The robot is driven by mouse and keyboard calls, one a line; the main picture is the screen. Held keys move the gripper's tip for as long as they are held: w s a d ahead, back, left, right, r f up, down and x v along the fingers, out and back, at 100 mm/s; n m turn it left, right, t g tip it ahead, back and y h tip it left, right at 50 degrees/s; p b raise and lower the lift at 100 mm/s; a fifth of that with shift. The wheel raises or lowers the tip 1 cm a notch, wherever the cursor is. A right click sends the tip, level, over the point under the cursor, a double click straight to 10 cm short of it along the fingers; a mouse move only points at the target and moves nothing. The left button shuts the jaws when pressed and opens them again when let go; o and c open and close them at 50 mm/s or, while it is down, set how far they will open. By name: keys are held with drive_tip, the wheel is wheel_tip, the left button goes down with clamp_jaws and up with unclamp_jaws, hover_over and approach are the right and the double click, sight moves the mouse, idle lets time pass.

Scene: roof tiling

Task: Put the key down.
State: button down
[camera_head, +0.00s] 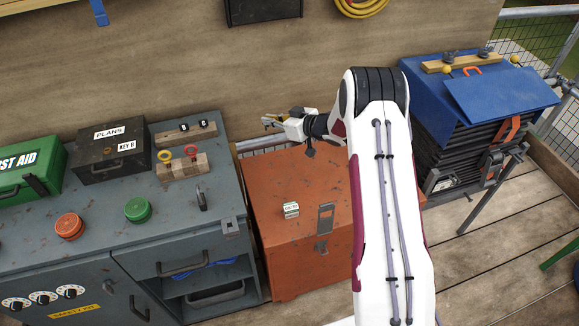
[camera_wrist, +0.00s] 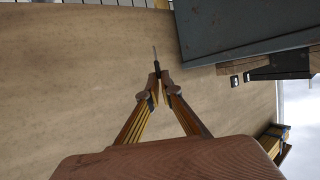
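My gripper (camera_head: 270,121) is in the air in front of the plywood wall, between the grey cabinet and the orange chest in the head view. In the wrist view its two fingers (camera_wrist: 155,86) come together on a thin, dark key (camera_wrist: 156,66), whose narrow shaft sticks out beyond the fingertips. The key touches no surface in the wrist view; it is too small to make out clearly in the head view. A wooden block (camera_head: 183,169) with a red and a yellow ring, and another block (camera_head: 186,135) with two black pieces, stand on the grey cabinet (camera_head: 110,205).
A black box (camera_head: 100,165) labelled PLANS and KEY B, a green first aid box (camera_head: 28,172), and red (camera_head: 69,226) and green (camera_head: 137,209) round knobs occupy the cabinet top. The orange chest (camera_head: 290,245) has a small white labelled item (camera_head: 291,210) on it.

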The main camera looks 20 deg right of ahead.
drive_tip(key=s+d+f+m+t+h, duration=0.1)
drive_tip(key=s+d+f+m+h, duration=0.1)
drive_tip(key=d+f, duration=0.4)
drive_tip(key=shift+s+d, duration=0.4)
drive_tip(key=shift+s, duration=0.45)
drive_tip(key=shift+f, duration=0.2)
wheel_tip(320, 180, down, 6)
drive_tip(key=shift+f, duration=0.1)
drive_tip(key=shift+f, duration=1.8)
drive_tip(key=shift+f, duration=0.15)
